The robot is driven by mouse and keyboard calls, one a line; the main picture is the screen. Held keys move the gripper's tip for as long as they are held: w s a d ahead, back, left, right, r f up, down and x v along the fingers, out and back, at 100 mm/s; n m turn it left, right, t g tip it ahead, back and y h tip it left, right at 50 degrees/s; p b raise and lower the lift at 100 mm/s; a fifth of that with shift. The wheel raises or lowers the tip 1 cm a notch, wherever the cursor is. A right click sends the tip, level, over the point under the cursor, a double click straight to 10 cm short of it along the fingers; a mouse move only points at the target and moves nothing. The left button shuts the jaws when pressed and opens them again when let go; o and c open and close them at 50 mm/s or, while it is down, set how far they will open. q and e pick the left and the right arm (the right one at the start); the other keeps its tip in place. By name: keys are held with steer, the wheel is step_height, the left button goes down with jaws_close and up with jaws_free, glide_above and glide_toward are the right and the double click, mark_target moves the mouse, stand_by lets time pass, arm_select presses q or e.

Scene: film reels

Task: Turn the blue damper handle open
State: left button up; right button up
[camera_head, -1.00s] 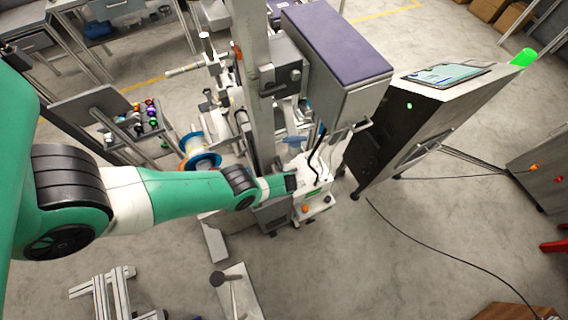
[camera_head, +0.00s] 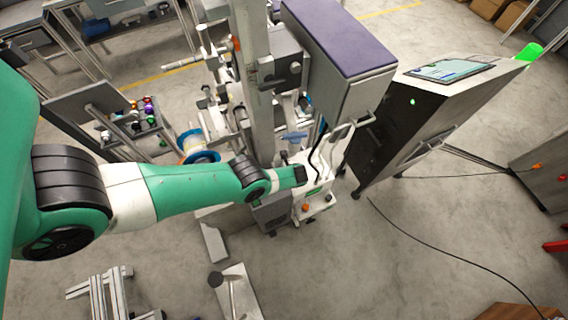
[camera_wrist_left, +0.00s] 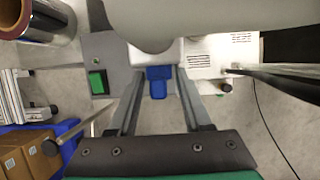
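A blue handle (camera_wrist_left: 157,81) shows in the left wrist view, in front of a white housing. My left gripper (camera_wrist_left: 158,90) has its two grey fingers apart, one on each side of the blue handle in the picture. I see a gap on both sides, and I cannot tell whether the fingertips reach its depth. In the head view my left wrist (camera_head: 297,175) is over the white machine part, and its fingers cannot be made out there. A light blue part (camera_head: 294,136) stands just above it in the picture; I cannot tell if it is the same handle. My right gripper is out of view.
A grey box with a purple top (camera_head: 340,35) and a vertical column (camera_head: 256,80) stand close to the wrist. A dark cabinet (camera_head: 420,125) is to the right. A blue-rimmed reel (camera_head: 197,150) is left of the column. A cable runs across the floor at right.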

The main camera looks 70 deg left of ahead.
arm_select(q)
steer(key=shift+r, duration=0.1)
steer(key=p+v, duration=1.1)
steer(key=shift+r, duration=0.15)
steer(key=shift+d, duration=0.15)
